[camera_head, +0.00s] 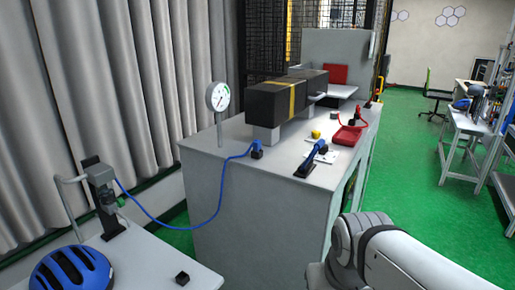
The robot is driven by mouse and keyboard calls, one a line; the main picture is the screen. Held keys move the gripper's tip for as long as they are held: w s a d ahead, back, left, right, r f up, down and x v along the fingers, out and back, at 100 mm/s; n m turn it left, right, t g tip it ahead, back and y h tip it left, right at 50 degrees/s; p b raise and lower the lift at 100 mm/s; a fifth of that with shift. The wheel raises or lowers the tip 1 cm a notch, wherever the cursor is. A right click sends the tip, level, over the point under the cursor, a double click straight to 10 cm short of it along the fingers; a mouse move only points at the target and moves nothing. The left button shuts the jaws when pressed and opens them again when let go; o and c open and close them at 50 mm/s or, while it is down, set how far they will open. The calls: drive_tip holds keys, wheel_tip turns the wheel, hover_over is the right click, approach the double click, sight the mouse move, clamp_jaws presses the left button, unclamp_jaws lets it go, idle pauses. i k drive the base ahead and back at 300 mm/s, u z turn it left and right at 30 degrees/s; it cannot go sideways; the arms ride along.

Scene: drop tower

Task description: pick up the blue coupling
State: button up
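A blue piece that looks like the coupling (257,144) is at the end of a blue hose (222,185). It sits on or against a small black block on the grey cabinet top (230,151), left of centre. The hose runs down from it and back to a grey and black pump-like device (105,190) at the left. I cannot make out the coupling's details at this size. My gripper is out of view; only part of my white arm shows at the lower right.
A black box (276,103) is behind. A blue helmet (70,272) lies front left.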

sight(256, 145)
drive_tip(key=u, duration=0.05)
drive_tip(key=i, duration=1)
drive_tip(key=z, duration=0.05)
